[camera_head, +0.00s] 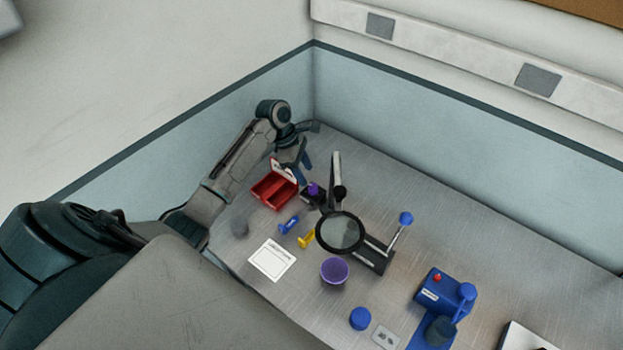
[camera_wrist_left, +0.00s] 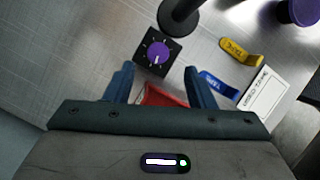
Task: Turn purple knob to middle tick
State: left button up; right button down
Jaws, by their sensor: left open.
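The purple knob (camera_wrist_left: 158,52) sits on a small black square base with pale tick marks around it, in the left wrist view. A white pointer line shows on the knob, but I cannot tell exactly which tick it meets. In the head view the knob (camera_head: 313,189) stands just right of the red box. My left gripper (camera_head: 302,170) is open, above and behind the red box. In the left wrist view its two blue fingers (camera_wrist_left: 160,78) are apart, with the knob beyond their tips and roughly between them. Nothing is held. My right gripper is not in view.
The open red box (camera_head: 263,193) lies near the left gripper. A magnifier (camera_head: 340,232) on a stand is close right of the knob. Blue (camera_head: 288,225) and yellow (camera_head: 306,239) pieces, a white card (camera_head: 272,260) and a purple cup (camera_head: 334,272) lie nearer.

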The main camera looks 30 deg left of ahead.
aim_at(312, 186)
pick_arm(q)
jog(key=x, duration=0.3)
jog(key=shift+w+d+p, duration=0.1)
jog(key=shift+d+p, duration=0.05)
jog(key=shift+p, duration=0.25)
jog(key=shift+x, duration=1.1)
jog(key=shift+w+f, duration=0.1)
jog(key=shift+f, duration=0.2)
jog(key=shift+c, duration=1.1)
jog(key=c, duration=0.8)
jog(key=shift+o, duration=0.2)
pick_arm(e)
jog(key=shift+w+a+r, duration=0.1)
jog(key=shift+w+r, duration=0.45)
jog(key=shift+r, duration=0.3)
